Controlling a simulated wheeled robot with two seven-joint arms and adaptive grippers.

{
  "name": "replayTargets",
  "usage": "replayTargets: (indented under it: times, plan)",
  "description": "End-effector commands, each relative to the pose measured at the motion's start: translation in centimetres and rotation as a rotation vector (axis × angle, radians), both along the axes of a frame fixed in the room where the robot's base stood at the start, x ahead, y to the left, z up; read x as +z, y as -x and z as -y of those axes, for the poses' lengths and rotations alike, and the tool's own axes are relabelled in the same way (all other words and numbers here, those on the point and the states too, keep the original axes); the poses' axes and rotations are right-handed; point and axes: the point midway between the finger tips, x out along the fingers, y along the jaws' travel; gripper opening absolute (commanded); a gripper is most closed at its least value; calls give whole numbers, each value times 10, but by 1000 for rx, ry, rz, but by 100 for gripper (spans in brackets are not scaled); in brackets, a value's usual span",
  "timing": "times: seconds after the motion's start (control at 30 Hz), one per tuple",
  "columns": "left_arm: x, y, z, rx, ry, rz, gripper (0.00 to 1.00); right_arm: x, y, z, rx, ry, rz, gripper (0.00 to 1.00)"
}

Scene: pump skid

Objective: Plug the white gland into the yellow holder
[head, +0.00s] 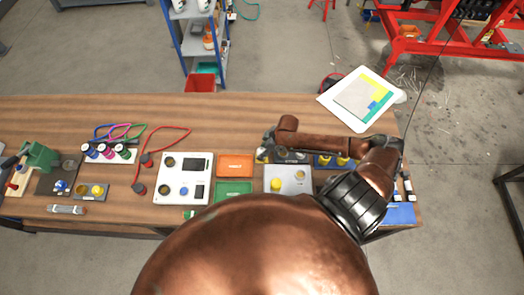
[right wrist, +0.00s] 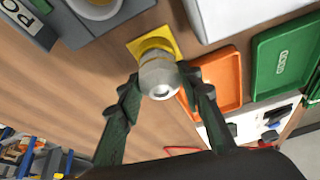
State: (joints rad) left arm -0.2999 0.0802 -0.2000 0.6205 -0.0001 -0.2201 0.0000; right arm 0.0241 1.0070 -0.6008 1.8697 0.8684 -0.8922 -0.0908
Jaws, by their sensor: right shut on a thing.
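In the right wrist view, my right gripper (right wrist: 163,92) is shut on the white gland (right wrist: 159,76), a pale hex-bodied fitting with a round grey end toward the camera. The yellow holder (right wrist: 166,33) is a square yellow piece right behind the gland, which covers part of it. The gland lines up over the holder's edge nearest me; I cannot tell whether it is inside the holder or just above it. In the head view, my right gripper (head: 268,147) is low over the table behind the grey plate, and the gland is too small to make out. My left gripper is not visible.
An orange tray (head: 235,166) and a green tray (head: 234,188) lie left of the grey plate (head: 297,177). A white panel (head: 183,178) stands further left. Bare wood (head: 120,110) runs along the table's back. My own copper-coloured body hides the front middle.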

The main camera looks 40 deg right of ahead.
Motion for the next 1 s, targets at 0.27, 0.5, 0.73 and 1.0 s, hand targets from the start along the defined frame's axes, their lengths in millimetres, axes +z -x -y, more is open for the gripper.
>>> replayTargets:
  times: [0.27,0.5,0.73,1.0]
  plan:
    - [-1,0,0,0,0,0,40,-4,0,0,0,0,0,4]
    - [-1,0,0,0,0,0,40,-4,0,0,0,0,0,39]
    - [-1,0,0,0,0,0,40,-4,0,0,0,0,0,54]
    - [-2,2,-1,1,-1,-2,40,-3,1,1,0,0,0,54]
